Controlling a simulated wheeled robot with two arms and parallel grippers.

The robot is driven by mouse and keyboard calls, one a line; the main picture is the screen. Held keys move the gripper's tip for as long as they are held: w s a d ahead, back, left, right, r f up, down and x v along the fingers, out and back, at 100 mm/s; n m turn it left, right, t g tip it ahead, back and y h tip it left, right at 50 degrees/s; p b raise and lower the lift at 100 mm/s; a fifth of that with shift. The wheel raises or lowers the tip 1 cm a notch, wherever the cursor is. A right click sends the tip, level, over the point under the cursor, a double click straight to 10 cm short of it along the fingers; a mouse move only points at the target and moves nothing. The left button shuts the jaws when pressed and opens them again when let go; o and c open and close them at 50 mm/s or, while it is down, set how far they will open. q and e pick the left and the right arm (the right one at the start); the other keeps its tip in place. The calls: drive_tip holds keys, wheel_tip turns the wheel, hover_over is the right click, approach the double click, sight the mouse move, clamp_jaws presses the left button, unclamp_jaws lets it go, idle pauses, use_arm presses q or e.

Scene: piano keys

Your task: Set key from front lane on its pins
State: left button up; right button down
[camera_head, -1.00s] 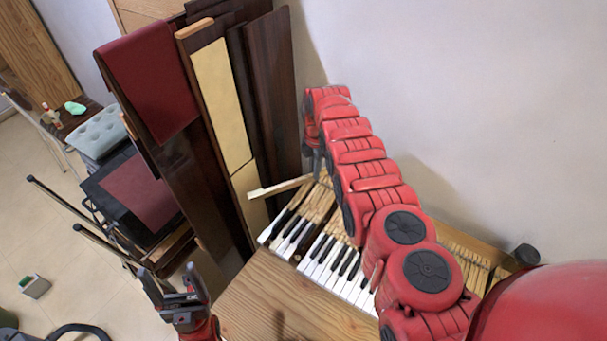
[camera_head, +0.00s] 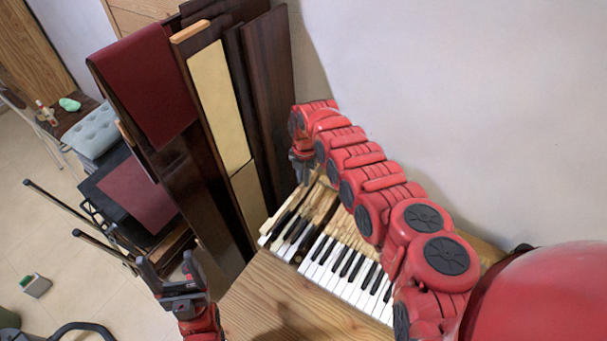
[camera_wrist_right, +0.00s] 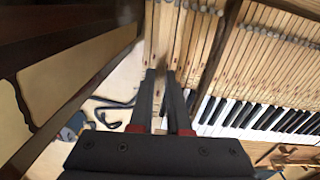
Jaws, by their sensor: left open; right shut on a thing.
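My right gripper (camera_head: 303,172) is shut on the wooden key, at the far left end of the keyboard. The right wrist view shows its two dark fingers (camera_wrist_right: 161,78) close together over the bare wooden key bodies. The key it holds is mostly hidden between the fingers and under the arm; I cannot tell whether it touches the pins. The piano keyboard (camera_head: 345,268) has white and black key fronts, with a dark gap (camera_head: 303,244) among the keys at its left part. My left gripper (camera_head: 168,264) is open and empty, left of the wooden front board.
Tall dark panels (camera_head: 270,95) lean on the wall just behind and left of the right gripper. A wooden board (camera_head: 285,300) runs along the keyboard front. A stool with a pale tufted cushion (camera_head: 92,132) stands at the left. The floor there is partly clear.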

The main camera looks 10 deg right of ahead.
sight(304, 194)
drive_tip(key=shift+s+f+b, duration=0.15)
drive_tip(key=shift+f+b, duration=0.25)
drive_tip(key=shift+f, duration=0.1)
drive_tip(key=shift+f+b, duration=0.35)
wheel_tip(304, 194, down, 2)
drive_tip(key=shift+f+b, duration=0.2)
drive_tip(key=shift+b, duration=0.75)
wheel_tip(304, 194, down, 3)
drive_tip(key=b, duration=0.3)
drive_tip(key=shift+r, duration=0.1)
drive_tip(key=shift+b, duration=0.55)
drive_tip(key=shift+f+b, duration=0.7)
drive_tip(key=shift+b, duration=0.1)
idle(0.6)
drive_tip(key=c, duration=1.2)
unclamp_jaws()
